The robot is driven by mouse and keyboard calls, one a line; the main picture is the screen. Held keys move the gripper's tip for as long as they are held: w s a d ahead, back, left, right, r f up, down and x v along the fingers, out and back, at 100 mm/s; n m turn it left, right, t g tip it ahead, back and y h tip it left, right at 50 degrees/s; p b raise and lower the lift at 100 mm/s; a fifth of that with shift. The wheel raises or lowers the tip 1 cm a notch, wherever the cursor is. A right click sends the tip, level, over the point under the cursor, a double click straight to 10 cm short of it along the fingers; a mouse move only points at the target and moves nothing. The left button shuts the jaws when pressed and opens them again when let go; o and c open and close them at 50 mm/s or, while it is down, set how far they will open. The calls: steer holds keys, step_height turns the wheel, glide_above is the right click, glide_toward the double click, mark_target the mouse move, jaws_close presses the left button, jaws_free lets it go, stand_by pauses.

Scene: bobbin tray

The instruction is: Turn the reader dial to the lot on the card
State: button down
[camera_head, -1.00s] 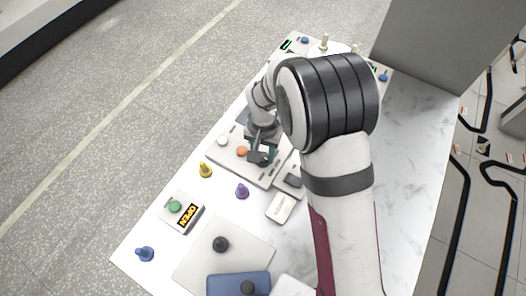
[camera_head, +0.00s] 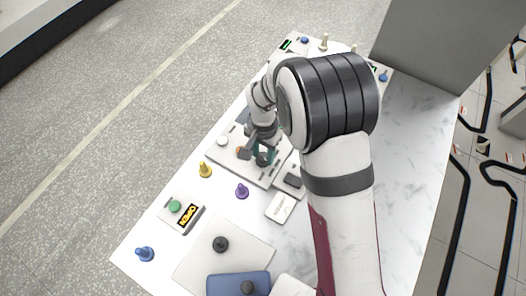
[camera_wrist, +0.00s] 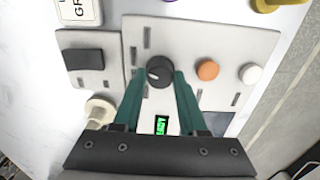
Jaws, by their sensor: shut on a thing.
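The reader dial (camera_wrist: 159,71) is a black round knob with a pale mark, on a light grey panel (camera_wrist: 215,38). My gripper (camera_wrist: 159,76) has its teal fingers on either side of the dial, shut on it. In the head view my gripper (camera_head: 262,158) is over the same panel, and it largely hides the dial. A small green-lit display (camera_wrist: 161,125) sits between the fingers; its sideways text is hard to read. A white card (camera_head: 280,207) lies in front of the panel; its text is too small in the head view and cut off after "GR" in the wrist view.
Orange (camera_wrist: 208,70) and white (camera_wrist: 251,74) buttons sit beside the dial. A black-topped block (camera_wrist: 83,59) and cream peg (camera_wrist: 100,110) are on its other side. Purple (camera_head: 242,191) and yellow (camera_head: 205,170) pegs stand nearby. A green-knobbed box (camera_head: 175,207) has a lit display.

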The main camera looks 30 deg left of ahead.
mark_target(263, 156)
steer(key=shift+c, duration=2.2)
jaws_free()
steer(key=shift+r, duration=0.15)
step_height(263, 156, up, 16)
steer(key=shift+f, duration=0.2)
steer(key=d+r+m, duration=0.2)
steer(key=d+r, duration=0.2)
steer(key=d, duration=0.6)
steer(key=s+d+f+m+y, duration=0.1)
steer(key=s+d+m, duration=0.2)
steer(key=s+d, duration=1.3)
steer(key=shift+s+y, duration=0.15)
steer(key=shift+y, duration=0.25)
